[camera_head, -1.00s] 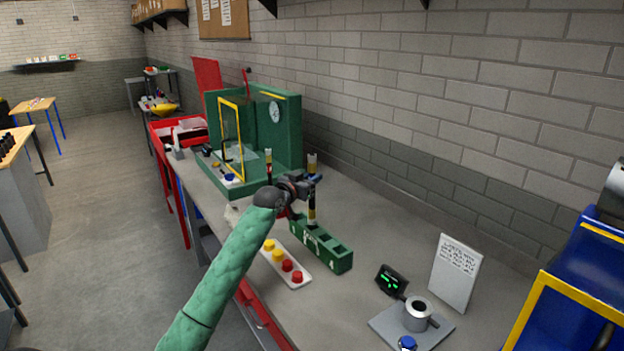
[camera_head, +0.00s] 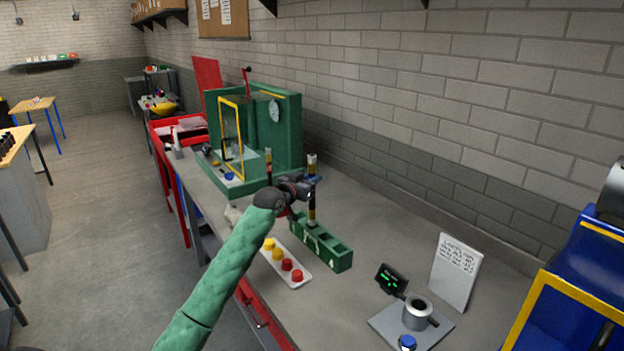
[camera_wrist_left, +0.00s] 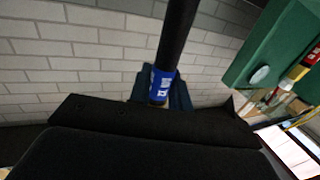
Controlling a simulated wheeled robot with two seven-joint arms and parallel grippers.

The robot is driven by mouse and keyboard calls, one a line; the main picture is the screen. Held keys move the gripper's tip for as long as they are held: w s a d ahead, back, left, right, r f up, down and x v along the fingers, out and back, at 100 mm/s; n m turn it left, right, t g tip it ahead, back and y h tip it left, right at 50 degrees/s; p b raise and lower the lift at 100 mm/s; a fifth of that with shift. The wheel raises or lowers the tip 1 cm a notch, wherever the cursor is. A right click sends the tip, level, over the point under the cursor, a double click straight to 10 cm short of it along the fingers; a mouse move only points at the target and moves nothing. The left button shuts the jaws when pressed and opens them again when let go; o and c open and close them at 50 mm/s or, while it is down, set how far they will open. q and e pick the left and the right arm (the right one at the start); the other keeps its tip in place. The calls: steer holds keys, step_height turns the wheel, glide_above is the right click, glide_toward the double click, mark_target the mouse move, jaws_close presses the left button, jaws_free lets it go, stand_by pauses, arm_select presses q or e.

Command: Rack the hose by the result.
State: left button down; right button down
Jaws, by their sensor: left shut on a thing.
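A black hose (camera_head: 311,208) with a pale, banded top stands upright in my left gripper (camera_head: 309,186), which is shut on it. In the left wrist view the hose (camera_wrist_left: 178,35) has a blue printed band between the gripper's fingertips (camera_wrist_left: 160,88). Its lower end meets the far part of the green slotted rack (camera_head: 338,262); I cannot tell how deep it sits. The rack's nearer slots look empty. A second dark hose with coloured bands (camera_head: 268,158) stands behind my left gripper. My right gripper is out of view.
A white tray (camera_head: 283,262) with yellow and red caps lies left of the rack. A green test cabinet (camera_head: 285,135) with a yellow-framed door and gauge stands behind. A small display (camera_head: 391,280), metal cup fixture (camera_head: 418,313) and written card (camera_head: 455,272) are at front right.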

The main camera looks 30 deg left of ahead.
mark_target(311, 209)
arm_select(q)
steer(key=shift+f, duration=0.6)
steer(key=shift+f+b, duration=0.6)
steer(key=shift+f, duration=0.1)
steer(key=shift+f+b, duration=0.95)
steer(key=shift+f, duration=1.1)
steer(key=c, duration=1.2)
jaws_free()
steer(key=shift+s, duration=0.15)
steer(key=s+b, duration=0.2)
steer(key=s, duration=0.5)
steer(key=shift+s+a, duration=0.25)
steer(key=shift+a, duration=0.05)
